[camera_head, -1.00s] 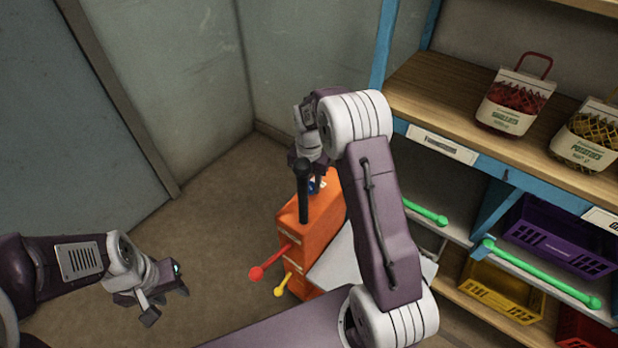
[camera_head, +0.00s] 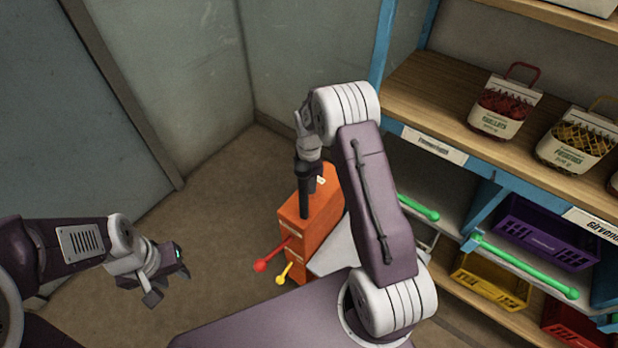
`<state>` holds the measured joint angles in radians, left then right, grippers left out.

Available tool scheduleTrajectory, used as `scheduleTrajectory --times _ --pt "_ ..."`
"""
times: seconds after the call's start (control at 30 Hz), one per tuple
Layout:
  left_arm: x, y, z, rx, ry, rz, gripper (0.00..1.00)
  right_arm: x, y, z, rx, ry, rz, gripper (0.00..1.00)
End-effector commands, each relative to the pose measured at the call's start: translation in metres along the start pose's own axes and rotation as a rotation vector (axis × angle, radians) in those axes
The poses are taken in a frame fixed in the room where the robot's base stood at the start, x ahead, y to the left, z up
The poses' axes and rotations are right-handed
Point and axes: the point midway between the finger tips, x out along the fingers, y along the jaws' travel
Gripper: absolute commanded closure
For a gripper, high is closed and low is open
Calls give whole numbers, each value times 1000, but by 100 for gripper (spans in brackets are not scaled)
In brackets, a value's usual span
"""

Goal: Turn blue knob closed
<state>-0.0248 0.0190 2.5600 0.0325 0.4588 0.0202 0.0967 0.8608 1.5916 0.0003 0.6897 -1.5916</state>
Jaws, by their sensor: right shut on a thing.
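My left gripper (camera_head: 168,283) is open and empty over the floor at the left, well apart from the machine.
A red-tipped lever (camera_head: 262,265) and a yellow-tipped lever (camera_head: 281,278) stick out of the machine's front. At the right a shelf (camera_head: 440,95) holds netted sacks (camera_head: 502,103), with purple (camera_head: 548,232) and yellow (camera_head: 490,281) crates below. Floor to the left is free.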

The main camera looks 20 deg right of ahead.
Motion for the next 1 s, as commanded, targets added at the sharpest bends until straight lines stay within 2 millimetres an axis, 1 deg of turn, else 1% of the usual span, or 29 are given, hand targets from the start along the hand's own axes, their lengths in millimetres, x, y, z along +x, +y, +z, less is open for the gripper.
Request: scheduleTrajectory --times 0.03,0.2,0.4,0.97,1.0 --pt "-4 0 0 0 0 0 64 -3 1 1 27 -1 5 100" --pt "-7 0 -1 0 0 0 64 -2 1 1 112 -1 4 100" --pt "-9 0 -1 0 0 0 64 -2 1 1 170 -1 4 100" --pt "-10 0 -1 0 0 0 64 -1 2 1 195 0 5 100" --pt "-10 0 -1 0 0 0 64 -1 2 1 194 0 5 51"
